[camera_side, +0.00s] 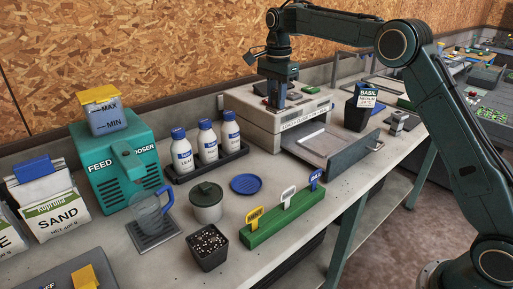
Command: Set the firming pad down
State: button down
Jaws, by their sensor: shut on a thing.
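My gripper (278,98) is at the end of the raised arm, pointing down over the top of the beige machine (250,118). It is shut on a small dark thing, taken to be the firming pad; its shape is hard to make out against the dark jaws and the machine's top. Whether the pad touches the machine's top cannot be told from this side.
The machine's grey tray (335,148) stands open at the front. Around it are a black BASIL pot (361,106), white bottles (207,141), a blue saucer (246,184), a green label holder (285,217), a lidded jar (206,205) and a soil-filled pot (207,247).

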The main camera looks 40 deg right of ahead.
jog(key=s+a+n, duration=0.3)
jog(key=a+n, duration=0.1)
jog(key=a, duration=0.8)
jog(key=s+a+n, duration=0.2)
jog(key=a+n, duration=0.3)
jog(key=a, duration=0.7)
jog(key=s+a+n, duration=0.3)
jog(key=a+n, duration=0.1)
jog(key=a, duration=0.8)
jog(key=s+a+n, duration=0.4)
jog(key=s+a, duration=0.4)
jog(key=a, duration=0.3)
jog(key=shift+r+n, duration=0.15)
jog(key=shift+n, duration=0.25)
notch_tip(320, 180, down, 14)
jog(key=shift+f, duration=0.25)
jog(key=shift+f, duration=2.75)
jog(key=shift+f, duration=0.15)
